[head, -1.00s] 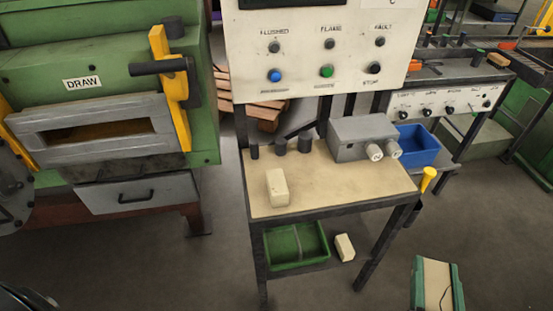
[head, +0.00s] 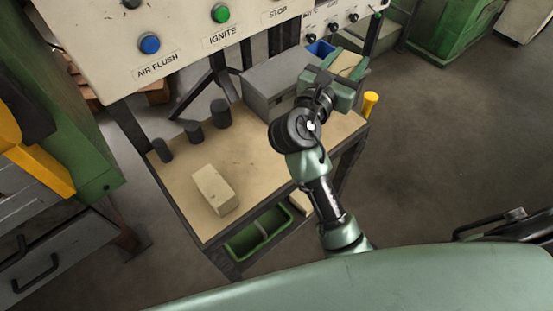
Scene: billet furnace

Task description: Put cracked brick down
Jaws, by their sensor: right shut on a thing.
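My right gripper (head: 336,80) is at the far right end of the workbench, near the grey box and the blue bin. It is shut on a cream brick (head: 347,64), whose top shows between the green jaws. From this angle I cannot see its crack, nor whether it touches anything below. Another cream brick (head: 213,189) lies on the bench top (head: 238,150), nearer its left front. A third pale brick (head: 301,202) is on the lower shelf, partly hidden by my right arm. My left gripper is not in view.
The grey box (head: 275,85) and blue bin (head: 320,49) stand at the bench's back right. Dark cylinders (head: 193,132) line the left back edge. A yellow funnel-like piece (head: 370,103) is at the right edge. A green tray (head: 236,250) sits below. The bench middle is clear.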

